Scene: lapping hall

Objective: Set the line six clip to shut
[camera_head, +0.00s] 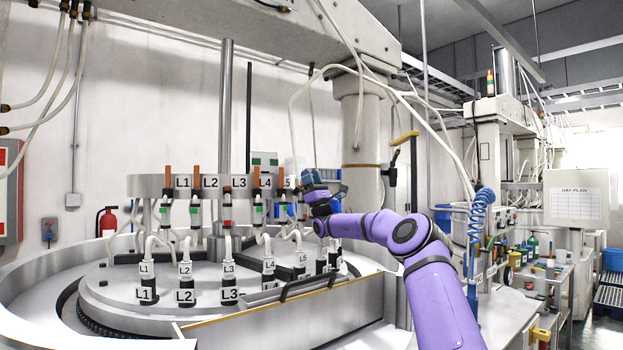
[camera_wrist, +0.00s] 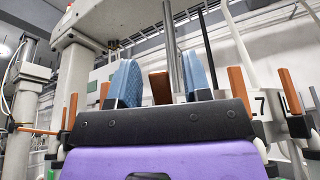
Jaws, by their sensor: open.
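My gripper (camera_head: 316,178) is raised at the ring of labelled clips, just right of the L5 tag, and hides the clip there in the head view. In the wrist view its two blue fingers (camera_wrist: 162,82) stand apart. An orange-brown lever (camera_wrist: 160,88) shows between them, not gripped. It sits left of a lever (camera_wrist: 241,90) by a tag reading 7, so it appears to be the line six clip. It looks short and broad; its tag and indicator are hidden.
Clips L1 (camera_head: 168,176), L2 (camera_head: 195,178), L4 (camera_head: 256,175) and L5 (camera_head: 280,174) have upright levers and green marks. The L3 lever (camera_head: 227,190) points outward, above a red mark. A grey post (camera_wrist: 171,50) rises behind.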

